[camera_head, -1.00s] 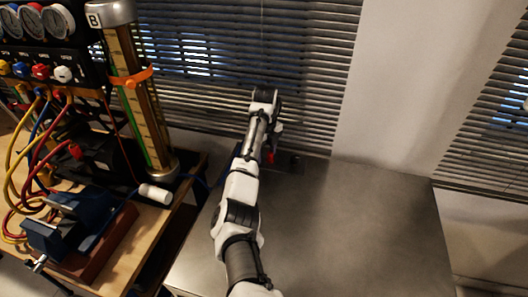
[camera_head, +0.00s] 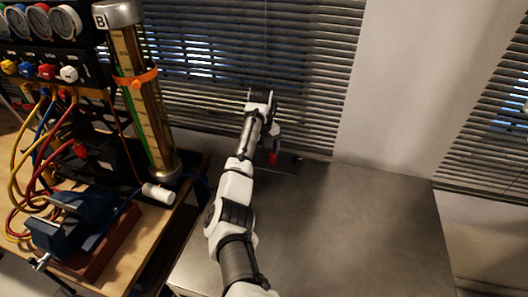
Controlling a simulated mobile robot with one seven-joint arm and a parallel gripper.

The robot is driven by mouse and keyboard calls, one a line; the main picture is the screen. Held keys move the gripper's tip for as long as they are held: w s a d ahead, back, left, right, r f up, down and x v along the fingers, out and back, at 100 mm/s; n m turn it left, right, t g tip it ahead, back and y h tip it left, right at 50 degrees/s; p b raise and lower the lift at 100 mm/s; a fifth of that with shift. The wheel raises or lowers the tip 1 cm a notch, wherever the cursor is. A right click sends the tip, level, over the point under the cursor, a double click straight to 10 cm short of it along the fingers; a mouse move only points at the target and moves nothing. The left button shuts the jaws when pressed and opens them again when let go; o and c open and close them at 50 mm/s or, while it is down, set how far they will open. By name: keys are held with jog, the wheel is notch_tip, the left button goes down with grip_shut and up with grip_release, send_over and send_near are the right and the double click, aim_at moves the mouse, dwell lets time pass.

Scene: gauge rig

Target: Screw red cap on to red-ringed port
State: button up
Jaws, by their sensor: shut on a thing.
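My gripper (camera_head: 274,146) hangs at the far end of my arm, above the back of the grey metal table. It is small and partly hidden by my own wrist. A small red cap (camera_head: 272,158) shows at its fingertips, and the gripper is shut on it. The cap appears to be held above the table surface, though the exact gap cannot be told. I cannot pick out a red-ringed port in this view.
The grey table (camera_head: 350,230) is mostly clear. At left, a wooden bench holds a blue vise (camera_head: 75,222), a white cylinder (camera_head: 158,193), a tall gauge column marked B (camera_head: 143,100), and a gauge panel (camera_head: 45,45) with coloured knobs and hoses. Window blinds (camera_head: 300,60) stand behind.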

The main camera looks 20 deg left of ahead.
jog(key=shift+o, duration=0.6)
jog(key=m, duration=0.1)
jog(key=w+d+r+m, duration=0.1)
jog(key=d+m, duration=0.1)
jog(key=m, duration=0.1)
jog(key=shift+w+d+r+t, duration=0.2)
jog(key=shift+w+d+t, duration=0.05)
jog(key=shift+w+t, duration=0.05)
jog(key=shift+a+r+b, duration=0.1)
jog(key=shift+r+b, duration=0.25)
jog(key=shift+r, duration=0.1)
jog(key=r+n, duration=0.1)
jog(key=r, duration=0.2)
jog(key=s+a+r, duration=0.1)
jog(key=r, duration=0.3)
jog(key=a+r+n, duration=0.1)
jog(key=r, duration=0.2)
jog(key=shift+s+r+n, duration=0.2)
jog(key=shift+r+n, duration=0.05)
jog(key=shift+n, duration=0.05)
jog(key=c, duration=0.3)
jog(key=shift+a+r+n, duration=0.1)
jog(key=shift+r+n, duration=0.2)
jog(key=shift+r, duration=0.5)
jog(key=shift+c, duration=0.2)
jog(key=shift+s+a, duration=0.1)
jog(key=shift+a, duration=0.1)
